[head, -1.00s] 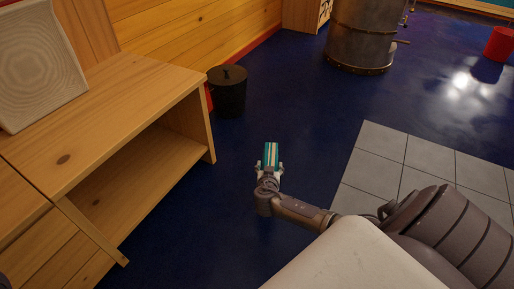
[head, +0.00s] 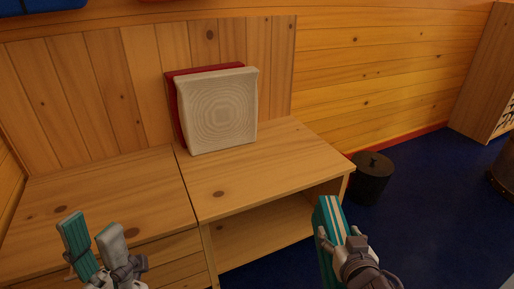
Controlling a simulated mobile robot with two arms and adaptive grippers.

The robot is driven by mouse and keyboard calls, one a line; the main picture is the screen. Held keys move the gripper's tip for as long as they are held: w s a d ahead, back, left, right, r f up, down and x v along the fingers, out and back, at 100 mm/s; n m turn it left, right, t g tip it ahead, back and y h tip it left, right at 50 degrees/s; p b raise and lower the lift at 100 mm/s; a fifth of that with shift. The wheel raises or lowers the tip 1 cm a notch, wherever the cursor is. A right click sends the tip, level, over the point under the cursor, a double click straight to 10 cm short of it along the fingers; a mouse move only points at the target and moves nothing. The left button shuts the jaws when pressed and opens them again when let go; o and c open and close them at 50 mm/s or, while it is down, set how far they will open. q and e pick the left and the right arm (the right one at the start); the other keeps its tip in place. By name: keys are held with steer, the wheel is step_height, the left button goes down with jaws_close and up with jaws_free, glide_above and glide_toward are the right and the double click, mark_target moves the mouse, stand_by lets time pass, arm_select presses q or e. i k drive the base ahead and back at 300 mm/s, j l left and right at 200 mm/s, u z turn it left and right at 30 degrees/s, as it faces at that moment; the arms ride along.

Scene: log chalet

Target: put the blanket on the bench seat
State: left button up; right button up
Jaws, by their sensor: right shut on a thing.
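The blanket (head: 330,232) is a narrow folded bundle, teal with pale stripes. My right gripper (head: 337,244) is shut on it at the lower right and holds it upright, in front of the right end of the bench. The bench seat (head: 285,160) is a flat light-wood top with knots. It spans the left and middle of the view, and its right part is bare in front of the cushions. My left gripper (head: 95,248) is at the lower left, in front of the seat's left part. Its fingers are apart, one looking teal and the other grey, with nothing clearly between them.
A beige patterned cushion (head: 222,112) and a red cushion (head: 172,76) lean against the wooden backrest. Under the seat is an open shelf space (head: 265,232). A black lidded bin (head: 371,180) stands on the blue floor (head: 430,195) right of the bench. The seat's left part is bare.

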mark_target(281, 163)
steer(key=i+l+u, duration=0.15)
steer(key=i+l, duration=0.25)
steer(key=i+l+u, duration=0.15)
steer(key=i+l, duration=0.2)
steer(key=l, duration=0.25)
